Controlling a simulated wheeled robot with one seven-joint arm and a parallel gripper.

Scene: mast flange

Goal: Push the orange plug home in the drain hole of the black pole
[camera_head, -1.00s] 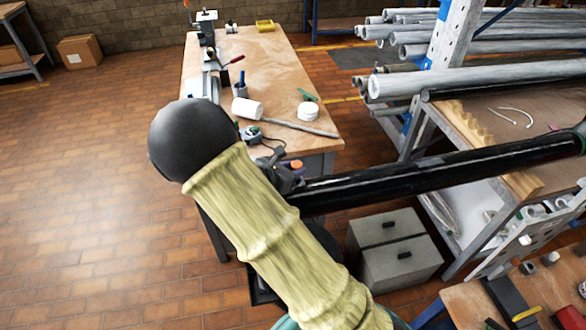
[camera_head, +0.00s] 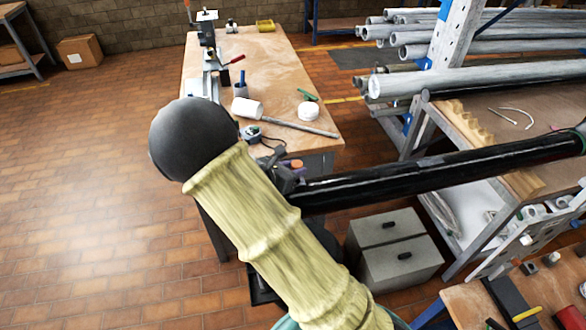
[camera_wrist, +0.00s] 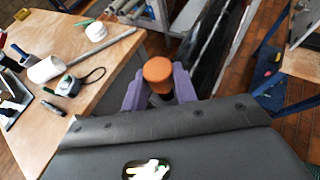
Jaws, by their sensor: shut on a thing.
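The orange plug (camera_wrist: 159,72) stands between the purple fingers of my gripper (camera_wrist: 159,92) in the wrist view. My gripper is shut on it, with its round orange cap showing above the fingers. A dark part shows below the cap. The black pole (camera_wrist: 211,45) runs away behind the right finger in the wrist view. The drain hole is hidden, so I cannot tell how the plug sits against it.
A rack of grey pipes (camera_head: 480,78) is at the right. The floor at the left is clear.

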